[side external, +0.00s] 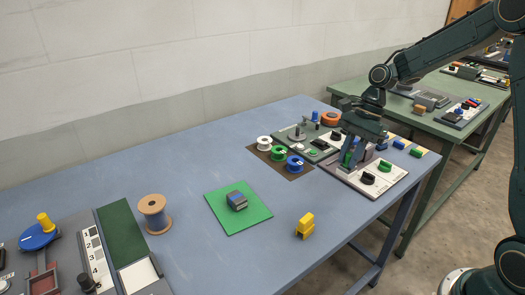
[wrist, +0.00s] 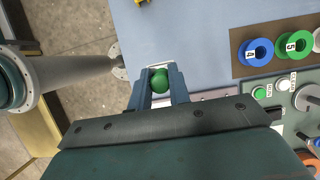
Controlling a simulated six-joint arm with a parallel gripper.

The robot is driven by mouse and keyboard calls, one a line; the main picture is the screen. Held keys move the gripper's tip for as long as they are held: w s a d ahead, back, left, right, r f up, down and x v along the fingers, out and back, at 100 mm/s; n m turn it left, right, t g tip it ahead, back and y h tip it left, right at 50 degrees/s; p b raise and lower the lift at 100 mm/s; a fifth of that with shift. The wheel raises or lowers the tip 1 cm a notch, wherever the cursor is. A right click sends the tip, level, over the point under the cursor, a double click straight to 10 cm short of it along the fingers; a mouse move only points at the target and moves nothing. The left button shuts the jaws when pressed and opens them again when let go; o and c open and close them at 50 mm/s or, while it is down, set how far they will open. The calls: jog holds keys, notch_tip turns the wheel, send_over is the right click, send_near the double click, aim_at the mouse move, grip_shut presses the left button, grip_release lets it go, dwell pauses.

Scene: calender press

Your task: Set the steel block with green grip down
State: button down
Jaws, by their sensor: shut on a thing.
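My gripper (side external: 349,152) is shut on the green grip (wrist: 160,78), which shows as a round green top between the two fingers in the wrist view. In the side view a bit of the green grip (side external: 346,158) shows between the fingers, over the left part of a pale panel (side external: 358,186). The steel block under the grip is mostly hidden by the fingers, so I cannot tell whether it touches the panel.
Black knobs (side external: 368,178) stand on the panel close to my gripper. White, green and blue spools (side external: 295,163) lie on a brown mat to the left. A green mat (side external: 228,216) carries a grey-blue block (side external: 237,201). A yellow block (side external: 305,226) stands near the table's front edge.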

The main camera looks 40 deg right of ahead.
aim_at(347, 171)
notch_tip(347, 171, down, 5)
dwell(0.3)
jog(key=shift+f, duration=2.1)
jog(key=shift+f, duration=0.15)
jog(key=c, duration=1.3)
grip_release()
jog(key=v, duration=1.2)
jog(key=shift+r, duration=0.25)
